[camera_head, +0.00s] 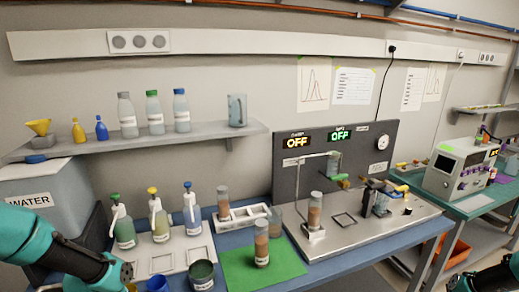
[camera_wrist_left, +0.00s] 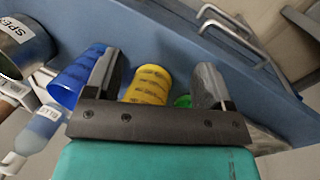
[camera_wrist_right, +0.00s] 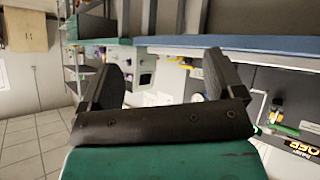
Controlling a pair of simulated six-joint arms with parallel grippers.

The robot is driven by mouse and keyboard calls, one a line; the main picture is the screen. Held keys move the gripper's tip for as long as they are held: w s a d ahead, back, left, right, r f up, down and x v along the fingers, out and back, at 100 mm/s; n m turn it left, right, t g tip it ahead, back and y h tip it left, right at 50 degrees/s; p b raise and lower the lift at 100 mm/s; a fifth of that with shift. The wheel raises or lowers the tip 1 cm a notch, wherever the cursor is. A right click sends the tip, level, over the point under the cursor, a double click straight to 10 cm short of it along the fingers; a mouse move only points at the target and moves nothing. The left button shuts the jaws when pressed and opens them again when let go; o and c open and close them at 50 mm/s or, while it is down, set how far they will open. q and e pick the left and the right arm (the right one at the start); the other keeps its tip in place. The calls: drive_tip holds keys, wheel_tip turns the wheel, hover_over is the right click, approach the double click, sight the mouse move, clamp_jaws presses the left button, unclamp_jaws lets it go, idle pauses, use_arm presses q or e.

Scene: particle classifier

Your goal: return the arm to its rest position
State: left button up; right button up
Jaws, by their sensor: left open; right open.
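My left arm comes in at the lower left of the head view, and its fingers are cut off by the bottom edge. In the left wrist view the left gripper (camera_wrist_left: 155,95) is open. A yellow cup (camera_wrist_left: 149,85) shows behind and between its fingers, and a blue cup (camera_wrist_left: 80,75) shows beside the left finger; I see no hold on either. My right arm (camera_head: 497,277) shows only at the lower right corner of the head view. In the right wrist view the right gripper (camera_wrist_right: 165,85) is open and empty, with the bench seen well beyond it.
A green mat (camera_head: 240,272) holds a brown-filled cylinder (camera_head: 262,243). Spray bottles (camera_head: 122,224) stand left of a white rack (camera_head: 245,216). A steel apparatus (camera_head: 360,225) with an OFF panel fills the bench's right. A dark cup (camera_head: 202,275) stands near the front.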

drive_tip(key=a+f+n+g+y, duration=0.1)
drive_tip(key=a+f+y, duration=0.3)
drive_tip(key=a, duration=0.7)
drive_tip(key=a+f+n+g+y, duration=0.1)
drive_tip(key=a+f, duration=0.4)
drive_tip(key=a, duration=0.7)
use_arm(q)
drive_tip(key=s+d+f+m, duration=0.2)
drive_tip(key=s+d+f, duration=0.2)
drive_tip(key=d+f, duration=0.4)
drive_tip(key=s+d+f+m+h, duration=0.1)
drive_tip(key=s+d+f+m, duration=0.1)
drive_tip(key=d+f, duration=0.5)
wheel_tip(320, 180, down, 4)
drive_tip(key=shift+s+d+r+m, duration=0.1)
drive_tip(key=shift+s+d+m, duration=0.3)
drive_tip(key=shift+s, duration=0.5)
use_arm(e)
drive_tip(key=s+a+f+m+g+y, duration=0.1)
drive_tip(key=s+a+f+g, duration=0.2)
drive_tip(key=s+a, duration=0.6)
drive_tip(key=s+a+f+g+y, duration=0.2)
drive_tip(key=s+a+f+g, duration=0.1)
drive_tip(key=s+a, duration=0.6)
drive_tip(key=a, duration=0.4)
drive_tip(key=shift+s+a+f+m+g+y, duration=0.25)
drive_tip(key=shift+a+m+g+y, duration=0.05)
drive_tip(key=shift+a+m+g, duration=0.1)
